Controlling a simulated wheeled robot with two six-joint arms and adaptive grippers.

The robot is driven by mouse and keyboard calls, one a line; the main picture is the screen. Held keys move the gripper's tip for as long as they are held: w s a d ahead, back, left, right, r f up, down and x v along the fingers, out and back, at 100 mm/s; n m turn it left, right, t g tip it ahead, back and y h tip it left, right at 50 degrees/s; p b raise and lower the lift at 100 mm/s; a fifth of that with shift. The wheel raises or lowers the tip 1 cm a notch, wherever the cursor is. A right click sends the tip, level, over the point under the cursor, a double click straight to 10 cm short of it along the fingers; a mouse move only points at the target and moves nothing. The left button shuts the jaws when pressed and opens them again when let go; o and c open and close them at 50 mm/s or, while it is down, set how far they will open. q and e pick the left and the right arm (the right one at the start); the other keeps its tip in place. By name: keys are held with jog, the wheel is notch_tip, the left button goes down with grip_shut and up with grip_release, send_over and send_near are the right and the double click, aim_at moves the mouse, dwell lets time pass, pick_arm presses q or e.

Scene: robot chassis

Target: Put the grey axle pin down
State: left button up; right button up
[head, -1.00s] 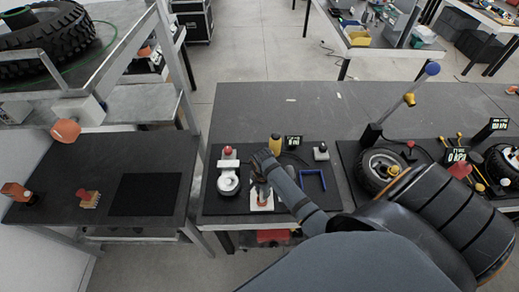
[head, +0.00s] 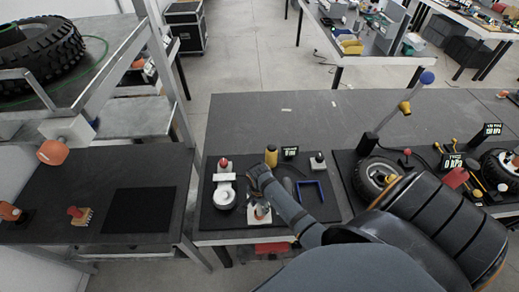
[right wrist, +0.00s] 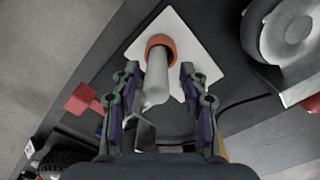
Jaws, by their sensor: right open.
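The grey axle pin (right wrist: 157,78) shows in the right wrist view as a pale grey cylinder with an orange collar at its far end. It is over a white plate (right wrist: 190,42), which also shows in the head view (head: 257,222). My right gripper (right wrist: 160,72) is open, with one finger on each side of the pin and a visible gap to each. In the head view my right gripper (head: 259,197) points down over the plate and partly hides the pin. My left gripper is not in view.
A yellow cylinder (head: 271,156) and a small display (head: 290,152) are behind, and a blue U-shaped frame (head: 310,192) is to the right.

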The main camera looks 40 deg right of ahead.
jog(key=shift+r, duration=0.4)
notch_tip(320, 180, up, 10)
jog(key=shift+w+r+b, duration=0.1)
jog(key=shift+r+b, duration=0.15)
jog(key=shift+b, duration=1)
jog(key=shift+r, duration=0.65)
jog(key=shift+f, duration=0.1)
